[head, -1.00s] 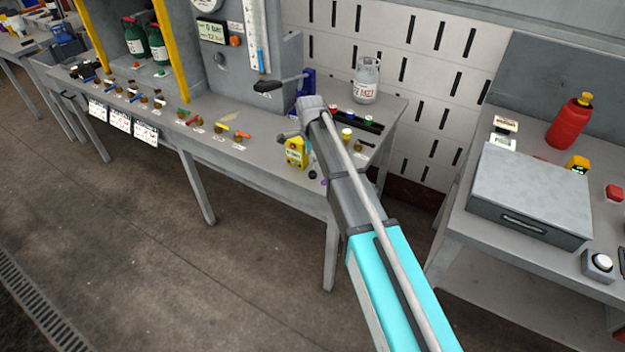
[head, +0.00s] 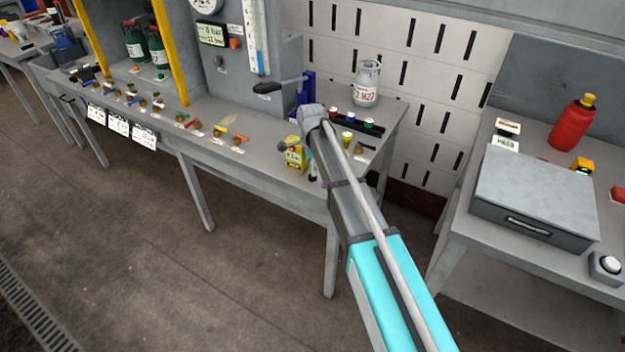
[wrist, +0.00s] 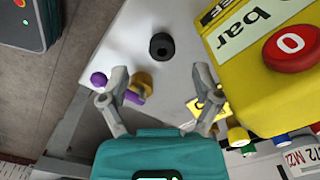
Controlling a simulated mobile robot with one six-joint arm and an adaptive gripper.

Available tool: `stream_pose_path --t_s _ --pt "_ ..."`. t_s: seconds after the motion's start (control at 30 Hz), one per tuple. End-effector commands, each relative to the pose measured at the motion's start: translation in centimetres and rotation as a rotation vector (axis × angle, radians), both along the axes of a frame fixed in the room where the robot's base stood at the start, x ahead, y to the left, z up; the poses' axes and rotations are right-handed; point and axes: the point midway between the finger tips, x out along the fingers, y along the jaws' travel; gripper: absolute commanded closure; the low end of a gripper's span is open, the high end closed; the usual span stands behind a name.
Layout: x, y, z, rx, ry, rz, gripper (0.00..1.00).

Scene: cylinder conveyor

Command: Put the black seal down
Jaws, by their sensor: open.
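The black seal (wrist: 161,46), a small dark ring, rests on the grey bench top in the wrist view, just ahead of my gripper. My gripper (wrist: 160,78) is open, its two fingers apart, with nothing held between them. The seal lies beyond the fingertips, roughly in line with the gap, and does not appear to touch either finger. In the head view my arm hides most of the gripper, and the seal cannot be made out clearly there.
A yellow box (wrist: 240,75) with a red button (wrist: 290,47) stands close at the right. A purple ball (wrist: 98,79) and a brass-coloured part (wrist: 141,82) lie near the left finger. In the head view a grey gas cylinder (head: 367,84) stands at the bench's back.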

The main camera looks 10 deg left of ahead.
Motion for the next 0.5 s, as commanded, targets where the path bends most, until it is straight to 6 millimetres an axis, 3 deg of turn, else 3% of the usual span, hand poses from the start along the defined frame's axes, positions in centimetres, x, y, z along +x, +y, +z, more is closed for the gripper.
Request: stream_pose_path --t_s 0.5 --pt "0.3 -0.2 -4.0 0.000 0.000 0.000 0.19"
